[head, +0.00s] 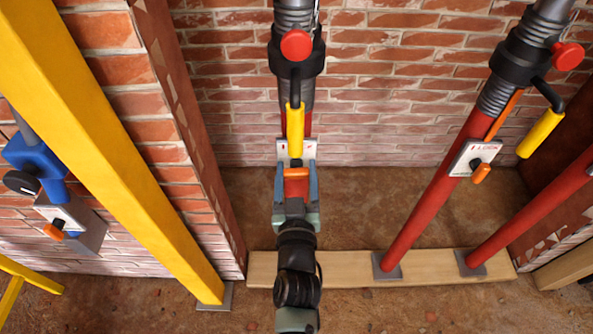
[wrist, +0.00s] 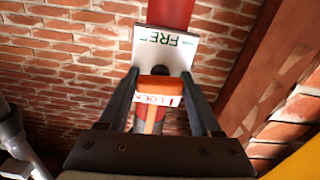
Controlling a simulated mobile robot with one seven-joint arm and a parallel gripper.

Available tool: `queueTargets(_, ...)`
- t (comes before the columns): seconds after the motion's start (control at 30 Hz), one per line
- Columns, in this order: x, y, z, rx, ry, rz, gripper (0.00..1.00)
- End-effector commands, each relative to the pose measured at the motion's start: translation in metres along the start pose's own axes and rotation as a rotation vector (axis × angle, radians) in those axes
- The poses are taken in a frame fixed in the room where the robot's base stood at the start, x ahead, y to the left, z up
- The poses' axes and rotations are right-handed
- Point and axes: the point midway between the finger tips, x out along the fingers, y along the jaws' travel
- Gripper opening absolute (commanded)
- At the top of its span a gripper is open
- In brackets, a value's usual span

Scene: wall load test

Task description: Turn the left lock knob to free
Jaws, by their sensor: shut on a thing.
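The left lock knob (head: 296,173) is a small orange knob on the lower part of the left red prop, below its yellow-gripped lever. My gripper (head: 296,165) reaches up from below, its two fingers on either side of the knob and shut on it. In the wrist view the orange knob (wrist: 160,86) sits between my fingers (wrist: 160,74). A white plate (wrist: 167,47) behind it reads FREE in green at the top. A red LOCK label (wrist: 157,100) shows below the knob. Which mark the knob points at I cannot tell.
A second red prop (head: 436,192) stands at right with its own plate and orange knob (head: 481,173). The lever's yellow grip (head: 296,117) hangs just above my gripper. A yellow post (head: 110,150) slants at left; a wooden sill (head: 345,267) lies on the floor.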

Motion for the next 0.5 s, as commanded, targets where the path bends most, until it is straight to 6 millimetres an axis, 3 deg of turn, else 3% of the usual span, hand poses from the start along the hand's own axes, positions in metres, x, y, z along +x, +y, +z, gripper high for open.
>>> queueTargets(0.5, -0.0002, 0.0001, 0.0001, 0.105, 0.0, 0.0, 0.09)
